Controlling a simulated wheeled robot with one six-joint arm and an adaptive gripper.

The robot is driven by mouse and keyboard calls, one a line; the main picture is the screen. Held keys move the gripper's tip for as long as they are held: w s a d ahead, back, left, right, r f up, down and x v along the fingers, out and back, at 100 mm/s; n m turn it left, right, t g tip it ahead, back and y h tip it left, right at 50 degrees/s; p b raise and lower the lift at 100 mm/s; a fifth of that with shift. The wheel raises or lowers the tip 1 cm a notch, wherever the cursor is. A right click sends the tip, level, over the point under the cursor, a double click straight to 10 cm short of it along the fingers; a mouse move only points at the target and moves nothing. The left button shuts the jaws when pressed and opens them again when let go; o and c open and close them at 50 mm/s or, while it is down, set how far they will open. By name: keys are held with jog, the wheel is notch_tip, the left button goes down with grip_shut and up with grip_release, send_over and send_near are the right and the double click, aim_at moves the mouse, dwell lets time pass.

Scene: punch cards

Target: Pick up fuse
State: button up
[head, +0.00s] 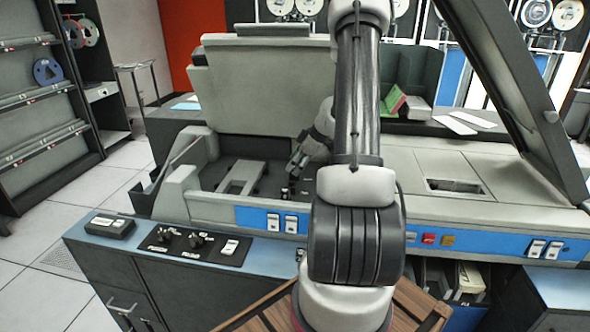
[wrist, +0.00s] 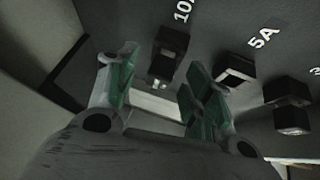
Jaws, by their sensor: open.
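My gripper (wrist: 160,72) is open in the wrist view, its two green-padded fingers spread apart. Black square fuse pieces show on a dark panel. One (wrist: 170,54), by the "10" label, is seen between the fingertips. Another (wrist: 235,70), by the "5A" label, is just right of the right finger. A third (wrist: 290,95) is at the right edge. I cannot tell which piece is a fuse and which a holder, or whether a finger touches one. In the head view my gripper (head: 298,158) reaches down into the open machine bay; the fuses are too small to tell there.
The bay's raised lid (head: 255,85) stands behind. A grey bracket (head: 242,178) lies in the bay left of my gripper. The bay's front wall carries a blue switch strip (head: 255,217). A propped dark panel (head: 515,85) leans at right. Pale floor is open at left.

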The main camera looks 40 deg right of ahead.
jog(key=shift+c, duration=0.2)
jog(key=c, duration=1)
jog(key=shift+o, duration=0.2)
jog(key=shift+r, duration=0.2)
